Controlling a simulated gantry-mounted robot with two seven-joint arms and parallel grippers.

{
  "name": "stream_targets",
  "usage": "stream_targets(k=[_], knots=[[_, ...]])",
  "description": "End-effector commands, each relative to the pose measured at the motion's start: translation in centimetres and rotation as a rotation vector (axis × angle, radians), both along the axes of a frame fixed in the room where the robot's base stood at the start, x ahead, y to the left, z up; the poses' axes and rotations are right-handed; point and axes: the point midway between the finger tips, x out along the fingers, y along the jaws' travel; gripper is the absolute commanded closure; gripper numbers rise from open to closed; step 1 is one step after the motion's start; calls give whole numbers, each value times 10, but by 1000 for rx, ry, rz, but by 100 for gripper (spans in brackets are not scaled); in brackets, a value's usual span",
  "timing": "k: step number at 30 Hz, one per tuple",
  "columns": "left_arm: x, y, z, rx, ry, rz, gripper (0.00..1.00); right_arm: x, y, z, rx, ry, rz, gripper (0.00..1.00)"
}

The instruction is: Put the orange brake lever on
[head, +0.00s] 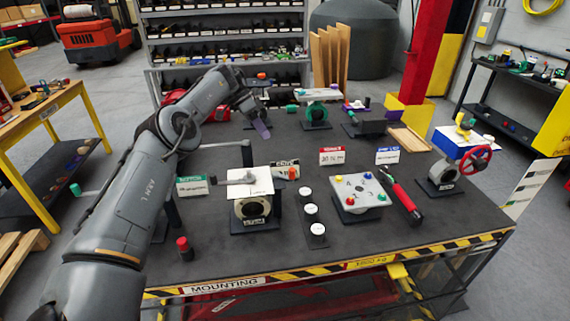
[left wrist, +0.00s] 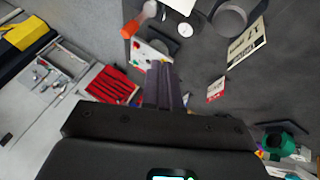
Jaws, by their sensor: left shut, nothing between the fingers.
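My left arm reaches in from the left over the bench, and its gripper (head: 262,129) hangs above the back left part, apart from the objects. In the left wrist view its dark fingers (left wrist: 163,85) lie together with nothing between them. An orange piece (head: 292,173) shows beside the white-topped valve unit (head: 258,187) at the front; I cannot tell its full shape. An orange end (left wrist: 131,28) on a short pale part shows at the top of the left wrist view; it may be the brake lever. My right gripper is out of view.
A plate with coloured knobs (head: 357,193), a red-handled tool (head: 405,199) and several white round pieces (head: 311,209) stand at the front. A valve with a red wheel (head: 476,159) stands at the right. Green-bodied (head: 316,113) and dark units stand at the back. Small signs stand mid-bench.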

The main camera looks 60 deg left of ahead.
Motion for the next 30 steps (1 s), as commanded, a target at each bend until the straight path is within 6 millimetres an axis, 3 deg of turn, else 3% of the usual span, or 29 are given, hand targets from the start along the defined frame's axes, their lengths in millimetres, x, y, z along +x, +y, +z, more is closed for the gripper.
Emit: stream_targets(k=[14, 30], knots=[[4, -5, -8, -2, -1, -1, 100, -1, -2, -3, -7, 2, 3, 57], [35, -54, -79, -4, -2, -2, 100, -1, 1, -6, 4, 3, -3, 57]])
